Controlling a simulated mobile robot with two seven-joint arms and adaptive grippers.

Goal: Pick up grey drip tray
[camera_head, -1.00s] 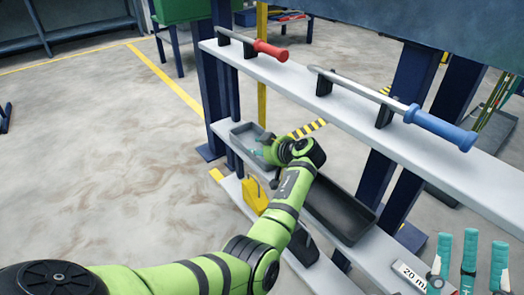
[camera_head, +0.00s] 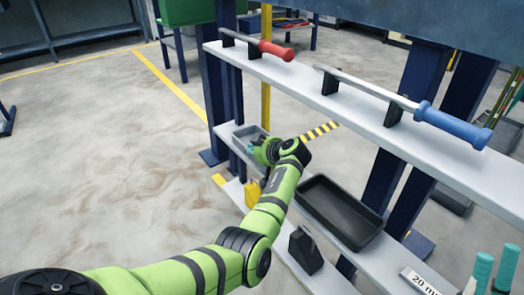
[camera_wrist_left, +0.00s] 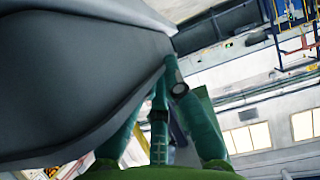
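The grey drip tray (camera_head: 239,128) is at the far left end of the lower shelf in the head view, partly hidden by my left gripper (camera_head: 252,147). In the left wrist view the tray (camera_wrist_left: 70,80) fills the upper left as a large dark grey surface. My left gripper's teal fingers (camera_wrist_left: 160,105) reach up to its edge there. One finger is partly covered by the tray, so I cannot tell whether they are closed on it. My right gripper (camera_head: 494,270) shows at the bottom right corner with teal fingers apart and nothing seen between them.
A larger black tray (camera_head: 340,212) stands on the shelf to the right. A black block (camera_head: 305,250) sits below it. The upper shelf (camera_head: 340,104) holds a red-handled tool (camera_head: 275,50) and a blue-handled tool (camera_head: 450,124). Posts stand close behind my left gripper. Open floor (camera_head: 100,170) lies left.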

